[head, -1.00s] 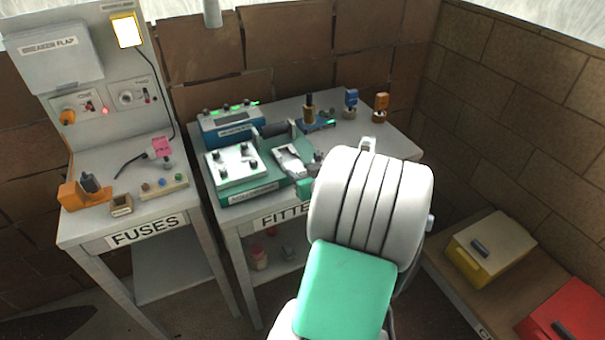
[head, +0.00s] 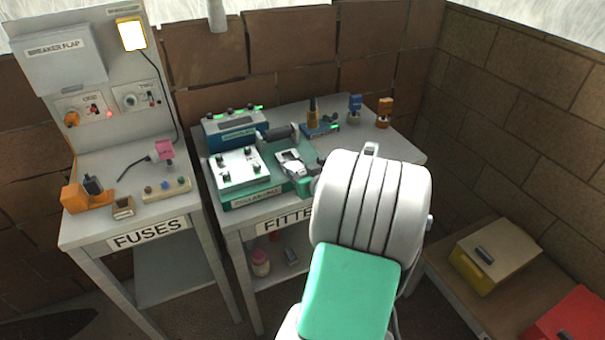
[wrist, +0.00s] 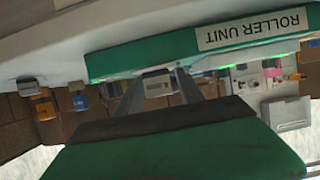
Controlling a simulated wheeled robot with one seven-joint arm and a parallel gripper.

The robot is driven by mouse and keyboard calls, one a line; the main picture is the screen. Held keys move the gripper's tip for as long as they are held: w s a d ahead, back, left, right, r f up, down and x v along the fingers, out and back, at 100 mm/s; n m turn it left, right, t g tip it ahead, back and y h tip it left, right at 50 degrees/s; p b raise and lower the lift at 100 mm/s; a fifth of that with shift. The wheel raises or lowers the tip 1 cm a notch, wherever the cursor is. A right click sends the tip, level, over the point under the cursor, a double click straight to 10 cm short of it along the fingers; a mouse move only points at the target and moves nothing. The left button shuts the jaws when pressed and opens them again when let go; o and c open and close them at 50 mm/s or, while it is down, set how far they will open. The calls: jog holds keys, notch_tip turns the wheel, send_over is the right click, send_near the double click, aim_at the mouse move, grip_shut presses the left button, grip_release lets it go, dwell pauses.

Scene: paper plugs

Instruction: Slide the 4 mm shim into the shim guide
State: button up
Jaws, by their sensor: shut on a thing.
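My gripper (wrist: 160,82) shows its two grey fingers in the wrist view. They are shut on a small grey plate with a pale label (wrist: 157,86), which looks like the 4 mm shim. In the head view my gripper (head: 292,165) is low over the right part of the green-based unit on the FITTER bench, partly hidden by my arm. The shim cannot be made out clearly there. I cannot tell which part is the shim guide; no readable label marks it. In the wrist view a green edge labelled ROLLER UNIT (wrist: 255,30) lies close to the fingers.
A white block with dark knobs (head: 240,168) and a blue box (head: 233,128) stand left of my gripper. A blue base with an amber post (head: 318,125), a blue plug (head: 354,108) and an orange plug (head: 384,112) stand behind. The FUSES bench (head: 150,215) is further left.

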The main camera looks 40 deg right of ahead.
aim_at(297, 165)
jog(key=shift+w+d+b, duration=0.25)
jog(key=shift+w, duration=0.5)
jog(key=shift+w+d+b, duration=0.2)
jog(key=shift+w+b, duration=0.05)
jog(key=shift+w, duration=0.45)
jog(key=shift+s+b, duration=0.2)
jog(key=shift+b, duration=0.15)
jog(key=shift+a+b, duration=0.1)
jog(key=shift+b, duration=0.55)
dwell(0.7)
jog(key=shift+w, duration=0.2)
dwell(0.5)
jog(key=shift+s+b, duration=0.2)
jog(key=shift+b, duration=0.15)
jog(key=shift+b, duration=0.7)
dwell(0.6)
jog(key=shift+w, duration=0.25)
dwell(0.5)
jog(key=shift+s+b, duration=0.1)
jog(key=shift+b, duration=0.9)
dwell(0.7)
